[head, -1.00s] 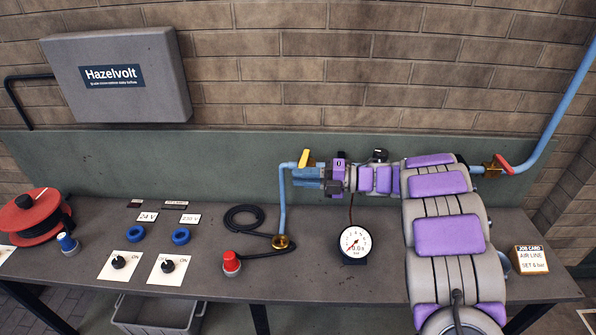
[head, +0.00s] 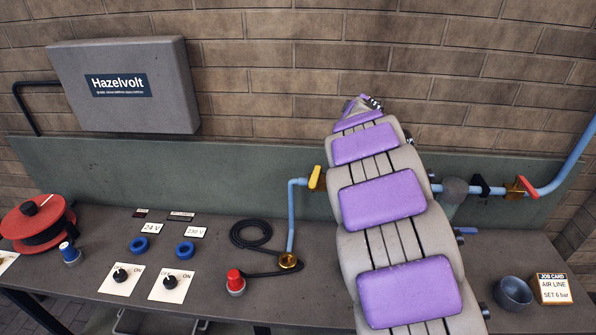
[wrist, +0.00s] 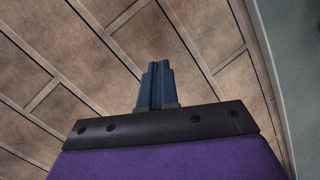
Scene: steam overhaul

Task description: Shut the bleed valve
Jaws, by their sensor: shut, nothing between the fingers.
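A valve with a yellow lever (head: 316,178) sits on the blue pipe at centre, left of my arm. Its lever stands nearly upright, tilted slightly right. From it a thin blue pipe drops to a brass fitting (head: 288,261) on the bench. Another valve, with a red lever (head: 528,187), is on the pipe at right. No label shows which one is the bleed valve. My gripper (wrist: 156,80) is shut and empty in the wrist view, facing only brick wall. In the head view my arm reaches up above the pipe, and the fingertips are not clearly visible.
My arm covers the pipe's middle and the gauge's place. A clear bowl (head: 455,190) hangs on the pipe. A job card (head: 553,288) reads "AIR LINE SET 6 bar", beside a dark cup (head: 513,293). A red-capped knob (head: 235,281) and black hose (head: 250,236) lie at centre left.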

